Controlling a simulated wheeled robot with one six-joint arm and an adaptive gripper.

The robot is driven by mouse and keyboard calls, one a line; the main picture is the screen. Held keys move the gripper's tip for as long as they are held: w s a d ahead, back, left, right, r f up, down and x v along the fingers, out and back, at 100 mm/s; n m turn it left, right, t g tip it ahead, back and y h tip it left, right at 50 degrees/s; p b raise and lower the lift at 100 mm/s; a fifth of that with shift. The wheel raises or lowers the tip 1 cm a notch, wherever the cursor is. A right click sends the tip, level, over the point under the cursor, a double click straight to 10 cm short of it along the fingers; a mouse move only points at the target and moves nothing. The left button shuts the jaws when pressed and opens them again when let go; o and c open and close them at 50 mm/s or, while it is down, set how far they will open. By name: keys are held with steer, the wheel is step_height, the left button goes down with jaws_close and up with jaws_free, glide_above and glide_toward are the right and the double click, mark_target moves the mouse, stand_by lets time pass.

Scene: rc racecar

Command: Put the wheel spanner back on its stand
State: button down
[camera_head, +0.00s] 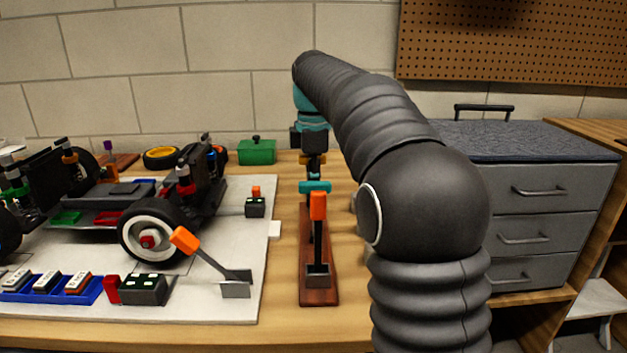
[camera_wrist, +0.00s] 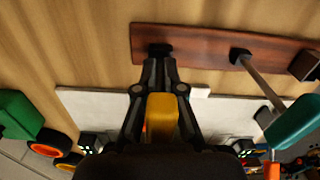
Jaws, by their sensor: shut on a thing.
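My gripper (camera_head: 313,150) is shut on a yellow-handled tool, which I take to be the wheel spanner (camera_wrist: 162,108). In the wrist view my fingertips (camera_wrist: 160,66) point at the end of the brown wooden stand (camera_wrist: 200,38), where a dark round fitting (camera_wrist: 160,48) shows. Whether the spanner touches the stand I cannot tell; its lower part is hidden. In the head view the stand (camera_head: 306,265) lies lengthwise, with my gripper above its far end. A teal-handled tool (camera_wrist: 292,122) stands in the middle of it, and an orange-handled tool (camera_head: 318,206) at its near end.
A grey-white mat (camera_head: 190,310) left of the stand carries the racecar (camera_head: 110,200), an orange-handled lever (camera_head: 205,255) and a blue tray (camera_head: 45,292). A green box (camera_head: 257,151) and loose wheels (camera_head: 160,158) lie behind. A drawer cabinet (camera_head: 540,215) stands right.

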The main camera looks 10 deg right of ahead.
steer(key=shift+f+b, duration=0.4)
steer(key=shift+f, duration=0.35)
steer(key=c, duration=1.2)
jaws_free()
step_height(320, 180, up, 12)
steer(key=shift+s, duration=0.1)
